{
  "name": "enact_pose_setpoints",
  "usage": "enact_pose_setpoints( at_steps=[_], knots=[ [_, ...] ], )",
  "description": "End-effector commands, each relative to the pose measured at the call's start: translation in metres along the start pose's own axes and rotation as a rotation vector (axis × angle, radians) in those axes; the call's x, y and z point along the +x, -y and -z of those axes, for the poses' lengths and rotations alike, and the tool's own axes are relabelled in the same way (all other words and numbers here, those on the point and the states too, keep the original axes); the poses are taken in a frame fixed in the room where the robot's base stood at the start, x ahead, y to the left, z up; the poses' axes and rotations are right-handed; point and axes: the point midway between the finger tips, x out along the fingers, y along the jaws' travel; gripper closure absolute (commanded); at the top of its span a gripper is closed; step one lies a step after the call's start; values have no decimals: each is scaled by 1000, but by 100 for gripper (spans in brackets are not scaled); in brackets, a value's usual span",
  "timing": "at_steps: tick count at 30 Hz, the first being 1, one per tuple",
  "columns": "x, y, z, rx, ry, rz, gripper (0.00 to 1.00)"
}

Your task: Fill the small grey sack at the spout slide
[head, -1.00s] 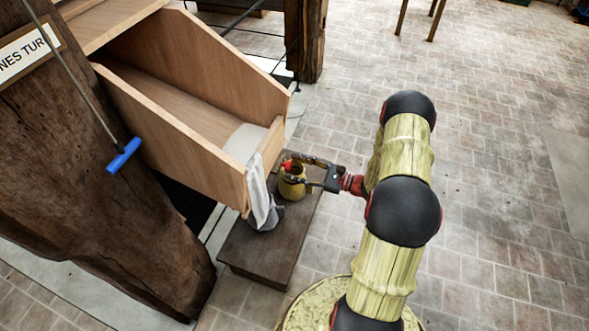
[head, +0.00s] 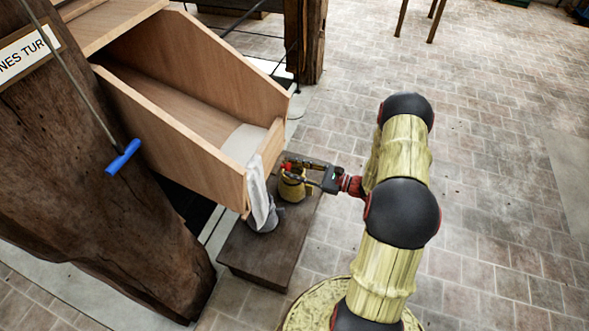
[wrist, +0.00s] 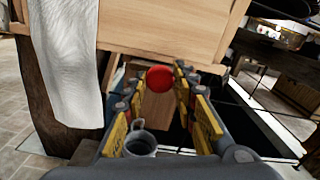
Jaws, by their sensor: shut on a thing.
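My gripper (head: 300,174) is beside the end of the wooden trough, shut on a red knob. The red knob (wrist: 159,78) shows round between the fingertips in the wrist view, and at the fingertips in the head view (head: 287,167). What the knob is fixed to is hidden. A grey object (head: 266,222), perhaps the small grey sack, sits on the dark wooden block (head: 245,254) under a hanging white cloth (head: 259,195). The cloth also hangs at left in the wrist view (wrist: 66,60). A yellow pot (head: 291,190) stands below my fingers.
The sloping wooden trough (head: 175,135) ends just left of my gripper. A grey handled vessel (wrist: 140,143) shows low in the wrist view. A blue handle (head: 123,158) hangs before a thick post (head: 85,180). The tiled floor at right is clear.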

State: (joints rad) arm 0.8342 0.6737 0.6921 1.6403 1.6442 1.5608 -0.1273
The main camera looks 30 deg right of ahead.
Motion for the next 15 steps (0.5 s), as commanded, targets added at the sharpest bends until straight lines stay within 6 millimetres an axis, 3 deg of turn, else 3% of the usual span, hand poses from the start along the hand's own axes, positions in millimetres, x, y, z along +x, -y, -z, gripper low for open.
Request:
enact_pose_setpoints(
  at_steps=[5, 15],
  knots=[
    [0, 0, 0, 0, 0, 0, 100],
    [0, 0, 0, 0, 0, 0, 100]
  ],
)
